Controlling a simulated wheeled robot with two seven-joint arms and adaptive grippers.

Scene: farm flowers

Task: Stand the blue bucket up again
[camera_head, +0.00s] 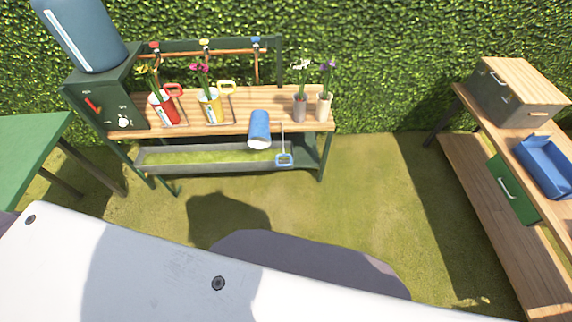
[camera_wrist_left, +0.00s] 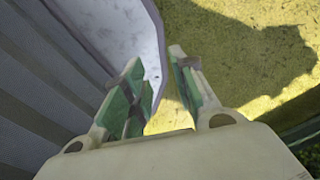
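The blue bucket (camera_head: 260,129) lies on its side at the front edge of the wooden bench (camera_head: 240,124). My left gripper (camera_wrist_left: 168,80) shows only in the left wrist view. Its fingers are apart with nothing between them, over grassy ground and beside a pale curved surface. The bucket is not in that view. My right gripper is in neither view.
Two flower vases (camera_head: 299,108) stand right. A grey trough (camera_head: 190,166) lies below. A side table (camera_head: 556,210) stands at right. Grass between is open.

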